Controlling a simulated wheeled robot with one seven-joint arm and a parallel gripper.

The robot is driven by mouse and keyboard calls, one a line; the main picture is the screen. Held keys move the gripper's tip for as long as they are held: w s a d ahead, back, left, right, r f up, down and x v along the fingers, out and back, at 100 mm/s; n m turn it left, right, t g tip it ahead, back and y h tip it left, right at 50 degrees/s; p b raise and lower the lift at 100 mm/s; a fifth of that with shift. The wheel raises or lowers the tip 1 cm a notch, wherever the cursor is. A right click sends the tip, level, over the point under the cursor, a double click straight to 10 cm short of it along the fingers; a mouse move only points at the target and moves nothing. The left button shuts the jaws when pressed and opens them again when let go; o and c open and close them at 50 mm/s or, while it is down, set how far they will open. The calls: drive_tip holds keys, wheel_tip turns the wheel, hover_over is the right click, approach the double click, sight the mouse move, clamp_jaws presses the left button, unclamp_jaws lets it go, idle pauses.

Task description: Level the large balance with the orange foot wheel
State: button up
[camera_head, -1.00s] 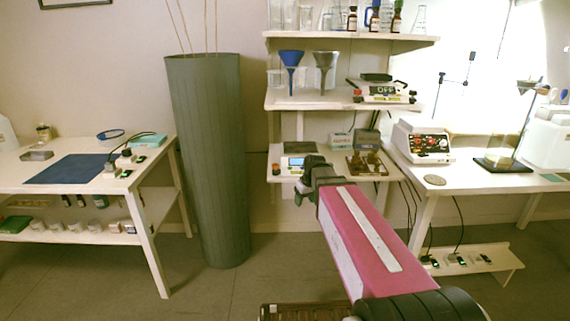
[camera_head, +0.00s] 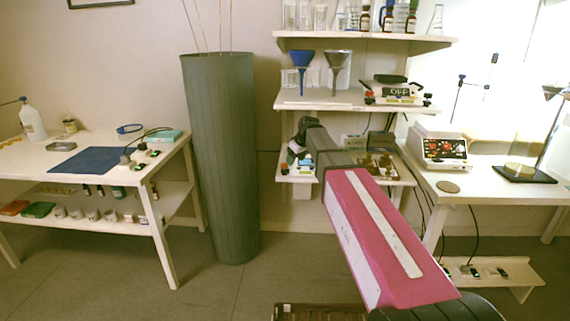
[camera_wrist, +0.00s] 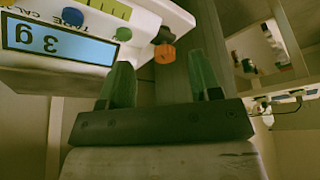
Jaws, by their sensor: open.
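The large balance (camera_wrist: 80,72) fills the upper left of the wrist view, upside down there. Its blue display (camera_wrist: 55,42) reads 3 g. The orange foot wheel (camera_wrist: 165,53) sticks out at the balance's corner. My gripper (camera_wrist: 160,62) is open and empty. In the wrist view the wheel appears between the fingertips, with no clear contact; its depth from them is hard to tell. In the head view the balance stands on the lower wall shelf (camera_head: 402,182), mostly hidden by my arm and wrist.
A smaller balance (camera_head: 398,92) with an OFF display stands on the shelf above, below glassware. A grey-green column (camera_head: 220,160) stands left of the shelf. A white instrument (camera_head: 440,148) is on the right table. The left table (camera_head: 30,160) holds a blue mat.

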sight(284, 164)
drive_tip(key=w+a, duration=0.3)
drive_tip(key=w, duration=0.1)
drive_tip(key=shift+a, duration=0.35)
drive_tip(key=x, duration=0.3)
drive_tip(key=shift+s+f, duration=0.1)
drive_tip(key=shift+f, duration=0.2)
drive_tip(key=shift+a+f, duration=0.2)
drive_tip(key=shift+f, duration=0.45)
drive_tip(key=shift+c, duration=0.3)
drive_tip(key=c, duration=0.9)
